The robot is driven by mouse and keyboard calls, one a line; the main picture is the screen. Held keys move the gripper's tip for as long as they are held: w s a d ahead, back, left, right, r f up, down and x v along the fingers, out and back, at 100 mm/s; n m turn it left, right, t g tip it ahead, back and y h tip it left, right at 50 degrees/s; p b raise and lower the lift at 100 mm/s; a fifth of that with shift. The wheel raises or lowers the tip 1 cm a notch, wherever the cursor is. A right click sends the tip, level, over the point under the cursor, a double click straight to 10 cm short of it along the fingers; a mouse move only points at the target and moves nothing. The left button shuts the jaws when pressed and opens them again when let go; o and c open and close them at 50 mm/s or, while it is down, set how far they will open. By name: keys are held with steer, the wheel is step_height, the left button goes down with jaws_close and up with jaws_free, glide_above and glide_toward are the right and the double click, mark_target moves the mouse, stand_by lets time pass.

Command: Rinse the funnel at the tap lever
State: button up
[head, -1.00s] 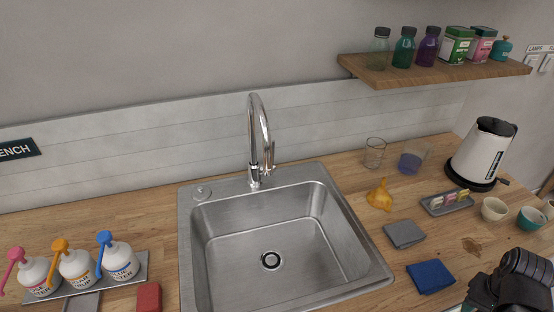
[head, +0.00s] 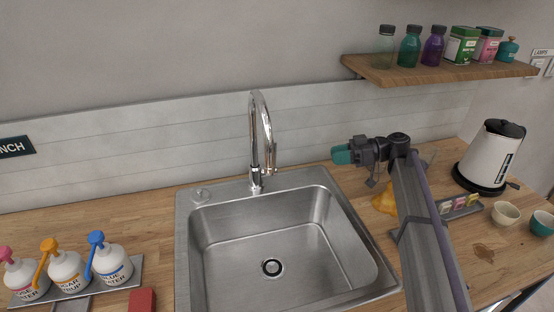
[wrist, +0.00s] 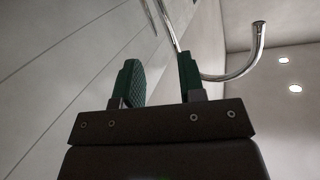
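The yellow funnel (head: 384,203) is on the counter right of the sink, partly hidden behind my arm. The chrome tap (head: 262,135) stands at the back of the sink, with its small lever (head: 273,158) on the right side. My gripper (head: 342,154) is raised over the counter, right of the tap and apart from it, with green fingers pointing left. In the wrist view the fingers (wrist: 160,80) are spread with nothing between them, and the tap's curved spout (wrist: 245,65) shows beyond them.
The steel sink (head: 270,235) is empty. A white kettle (head: 490,158), a small tray (head: 465,207) and two cups stand to the right. Pump bottles (head: 68,268) stand at the left. A wooden shelf (head: 440,72) with bottles and tins hangs above the right side.

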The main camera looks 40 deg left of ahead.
steer(key=s+a+n+g, duration=0.1)
steer(key=s+a, duration=0.1)
steer(key=a, duration=0.3)
steer(key=s+a+n+g+b, duration=0.1)
steer(key=s+a, duration=0.2)
steer(key=a, duration=0.3)
steer(key=s+a+n+b, duration=0.1)
steer(key=s+a, duration=0.2)
steer(key=a, duration=0.3)
steer(key=shift+s+a+r+n+g+y, duration=0.1)
steer(key=shift+s+n+g+y, duration=0.2)
steer(key=shift+n+g, duration=0.1)
steer(key=shift+c, duration=0.5)
jaws_close()
